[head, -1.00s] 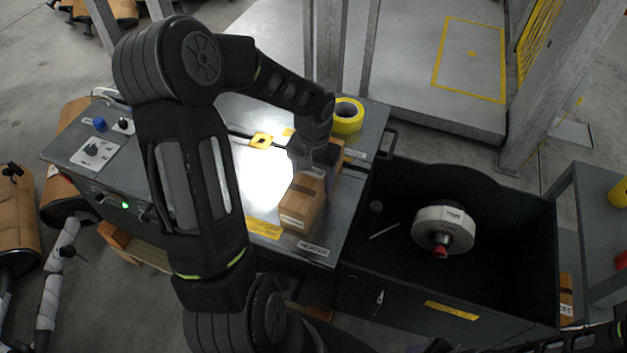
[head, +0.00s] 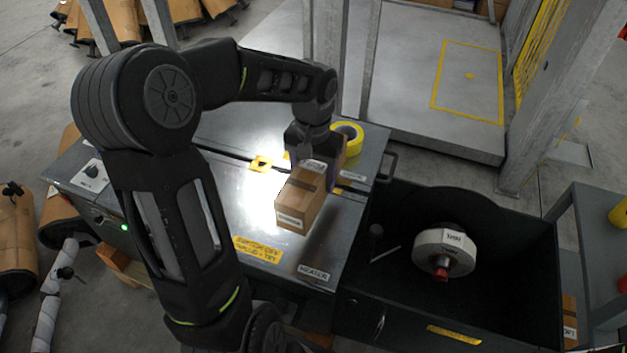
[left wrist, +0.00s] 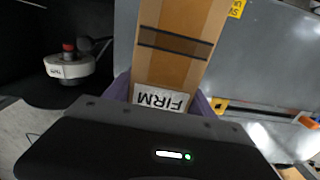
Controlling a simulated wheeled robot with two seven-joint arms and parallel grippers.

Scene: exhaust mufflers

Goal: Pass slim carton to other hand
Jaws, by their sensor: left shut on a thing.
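The slim carton (head: 298,199) is brown with a dark tape band and white labels. My left gripper (head: 322,168) is shut on it, and the carton is held above the grey bench, with a dark shadow below it. The gripper hides part of the carton in the head view. My right gripper is not in view.
The grey bench (head: 225,215) carries a yellow tape roll (head: 348,137) just behind the carton. A dark open bin (head: 400,290) to the right holds a white, round part (head: 444,252) with a red tip. A grey post stands behind the bench.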

